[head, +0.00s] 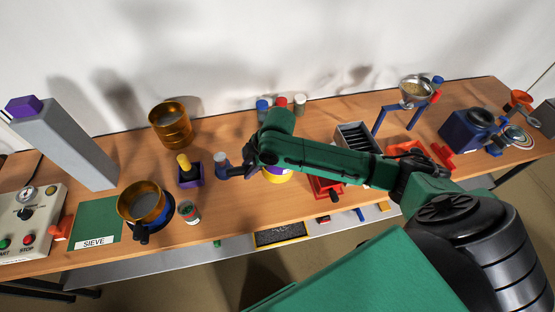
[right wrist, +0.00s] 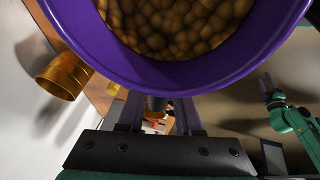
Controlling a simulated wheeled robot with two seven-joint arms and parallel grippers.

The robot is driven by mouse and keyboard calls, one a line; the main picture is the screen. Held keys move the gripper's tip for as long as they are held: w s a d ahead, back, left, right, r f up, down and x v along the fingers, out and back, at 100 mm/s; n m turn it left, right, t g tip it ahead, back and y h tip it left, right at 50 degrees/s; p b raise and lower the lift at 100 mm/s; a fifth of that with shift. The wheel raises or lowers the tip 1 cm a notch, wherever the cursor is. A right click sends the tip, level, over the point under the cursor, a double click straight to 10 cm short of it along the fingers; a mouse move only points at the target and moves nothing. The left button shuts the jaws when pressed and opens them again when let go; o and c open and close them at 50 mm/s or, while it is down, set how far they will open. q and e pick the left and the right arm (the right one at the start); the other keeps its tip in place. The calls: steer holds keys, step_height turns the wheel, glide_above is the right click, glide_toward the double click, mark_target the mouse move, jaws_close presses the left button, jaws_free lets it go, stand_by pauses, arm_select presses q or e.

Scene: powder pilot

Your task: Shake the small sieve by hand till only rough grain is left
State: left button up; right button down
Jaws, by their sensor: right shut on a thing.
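In the right wrist view a purple round vessel (right wrist: 150,73), apparently the small sieve, fills the top, close to the camera. Coarse brown lumps of grain (right wrist: 170,25) lie inside its rim. My right gripper (right wrist: 157,105) is shut on it.
A gold sieve or pan (head: 145,203) stands on a dark round base beside the green SIEVE mat (head: 95,222). A taller gold vessel (head: 171,125) stands at the back. A purple holder (head: 189,178) and a small jar (head: 188,211) are near. A yellow-and-purple tub (head: 277,177) is partly hidden.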

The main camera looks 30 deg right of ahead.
steer(key=shift+d, duration=1.1)
steer(key=a, duration=0.4)
steer(key=shift+a, duration=0.15)
steer(key=d, duration=0.4)
steer(key=shift+d, duration=0.15)
steer(key=a, duration=0.4)
steer(key=shift+a, duration=0.2)
steer(key=shift+d, duration=0.1)
stand_by(1.4)
stand_by(1.0)
